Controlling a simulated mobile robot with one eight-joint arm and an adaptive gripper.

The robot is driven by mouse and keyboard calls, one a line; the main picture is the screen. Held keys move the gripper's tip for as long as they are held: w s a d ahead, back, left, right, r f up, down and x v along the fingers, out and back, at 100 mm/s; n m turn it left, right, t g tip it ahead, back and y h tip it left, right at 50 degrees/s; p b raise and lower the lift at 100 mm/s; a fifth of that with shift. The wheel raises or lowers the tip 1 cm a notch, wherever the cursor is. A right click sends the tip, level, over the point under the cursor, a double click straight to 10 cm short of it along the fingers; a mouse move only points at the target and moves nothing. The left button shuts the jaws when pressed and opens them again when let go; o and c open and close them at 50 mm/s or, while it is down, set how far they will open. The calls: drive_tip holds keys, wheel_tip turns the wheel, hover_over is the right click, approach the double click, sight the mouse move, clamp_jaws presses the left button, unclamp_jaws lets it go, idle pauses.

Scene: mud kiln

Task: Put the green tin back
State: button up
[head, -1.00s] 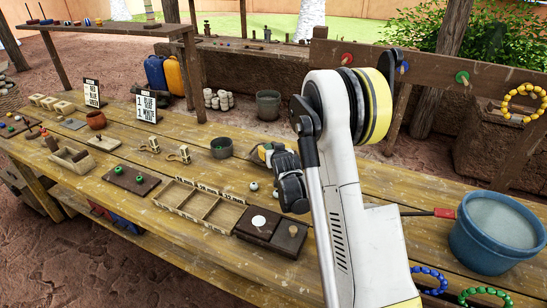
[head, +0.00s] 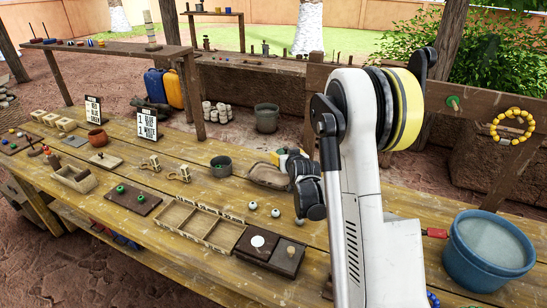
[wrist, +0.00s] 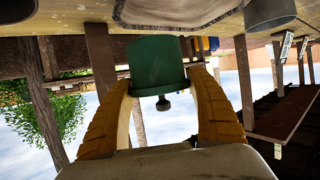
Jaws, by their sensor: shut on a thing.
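In the wrist view the green tin (wrist: 157,66) sits between the two yellow-orange fingers of my gripper (wrist: 160,84), which is shut on it. A small dark knob shows at the tin's end nearest the palm. The wrist picture looks upside down, with the tabletop along its top edge, apart from the tin. In the head view my gripper (head: 279,157) is over the middle of the wooden table (head: 215,255), beside a brown shallow tray (head: 268,177). I cannot make out the tin clearly in the head view.
A dark pot (head: 221,166) stands left of the tray. Several small balls (head: 252,205) lie in front of it. A sectioned wooden box (head: 200,226) and a dark board (head: 270,250) lie nearer. A blue bucket (head: 488,250) stands at right.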

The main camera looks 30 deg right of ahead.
drive_tip(key=s+d+r+p, duration=0.2)
drive_tip(key=s+d+r, duration=0.2)
drive_tip(key=d, duration=0.1)
